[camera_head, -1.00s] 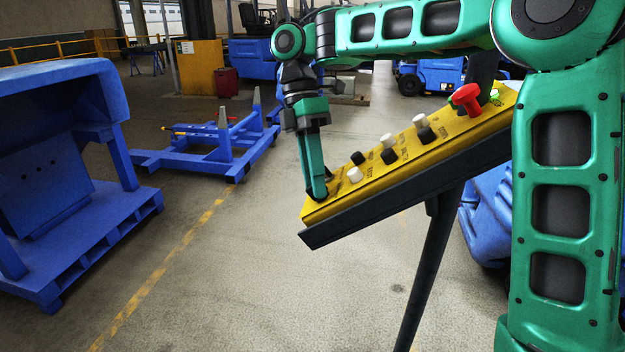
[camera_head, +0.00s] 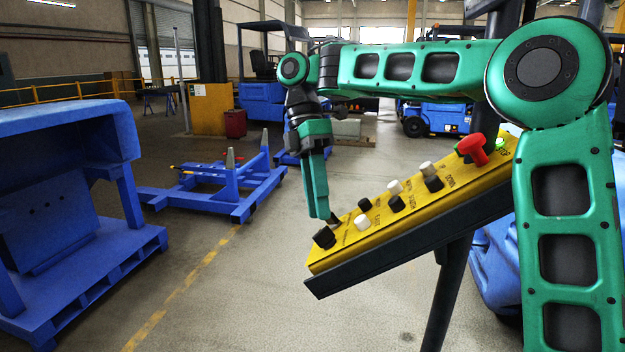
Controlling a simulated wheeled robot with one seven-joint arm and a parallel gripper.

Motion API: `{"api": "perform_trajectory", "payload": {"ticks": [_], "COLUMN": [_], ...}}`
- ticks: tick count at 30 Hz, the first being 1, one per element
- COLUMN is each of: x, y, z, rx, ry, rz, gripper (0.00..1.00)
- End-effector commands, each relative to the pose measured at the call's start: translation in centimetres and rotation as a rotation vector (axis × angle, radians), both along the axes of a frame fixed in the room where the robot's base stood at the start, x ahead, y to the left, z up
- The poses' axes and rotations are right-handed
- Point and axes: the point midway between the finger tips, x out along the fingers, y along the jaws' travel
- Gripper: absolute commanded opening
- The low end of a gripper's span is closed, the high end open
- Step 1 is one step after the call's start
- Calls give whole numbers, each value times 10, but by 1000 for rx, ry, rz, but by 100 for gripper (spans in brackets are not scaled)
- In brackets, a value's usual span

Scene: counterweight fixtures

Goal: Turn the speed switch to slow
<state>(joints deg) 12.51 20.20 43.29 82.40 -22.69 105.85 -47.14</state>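A yellow control panel (camera_head: 375,237) stands tilted on a dark post, its left end lower. A large black knob (camera_head: 324,238) sits at its left end; I cannot tell for sure whether it is the speed switch, as the labels are too small to read. To its right are a white button (camera_head: 361,223), a small black button (camera_head: 365,204), and further black and white buttons. My gripper (camera_head: 331,218) points down just above the panel's left end, right behind the black knob. The fingers show side-on, so their gap and any contact are hidden.
A red mushroom button (camera_head: 472,149) and a green light (camera_head: 500,144) are at the panel's upper right end. A blue pallet structure (camera_head: 75,215) stands at left, a blue frame (camera_head: 215,190) behind. The floor left of the panel is clear.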

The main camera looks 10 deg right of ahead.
Motion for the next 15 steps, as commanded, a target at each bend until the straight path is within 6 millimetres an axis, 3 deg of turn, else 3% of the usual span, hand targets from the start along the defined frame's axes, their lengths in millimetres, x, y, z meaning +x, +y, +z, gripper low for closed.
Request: {"api": "perform_trajectory", "payload": {"ticks": [6,15], "x": [16,24], "y": [4,5], "z": [34,53], "rx": [1,0], "ry": [-2,0], "rz": [-1,-1], "gripper": [28,28]}}
